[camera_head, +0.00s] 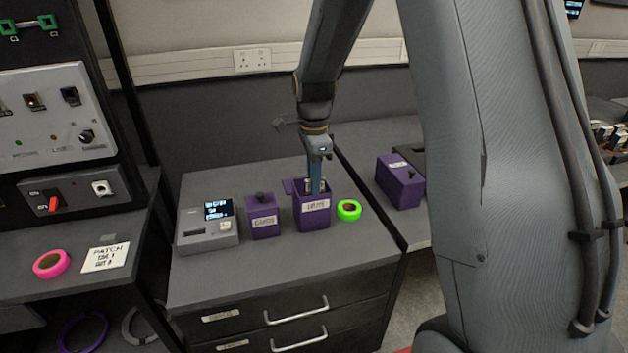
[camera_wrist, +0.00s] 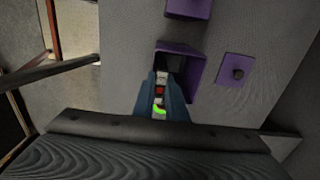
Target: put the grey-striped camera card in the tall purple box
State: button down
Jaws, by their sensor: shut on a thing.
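The tall purple box (camera_head: 314,216) stands open on the dark counter, with a white label on its front. My gripper (camera_head: 317,186) points down at its opening, with the fingertips at or just inside the rim. In the wrist view the box's open mouth (camera_wrist: 190,52) lies just ahead of the fingers. My gripper (camera_wrist: 161,90) is shut on a small light piece with a red patch (camera_wrist: 160,90), probably the camera card. Its grey stripes cannot be made out. The box floor is dark.
A shorter lidded purple box (camera_head: 263,217) and a grey device with a screen (camera_head: 208,230) stand left. A green tape roll (camera_head: 349,210) is close on the right. Another purple box (camera_head: 399,183) stands farther right.

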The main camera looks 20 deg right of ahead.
jog(key=c, duration=1.7)
grip_release()
jog(key=shift+c, duration=1.2)
jog(key=shift+r, duration=0.1)
jog(key=shift+r+p, duration=2.95)
jog(key=shift+r, duration=1)
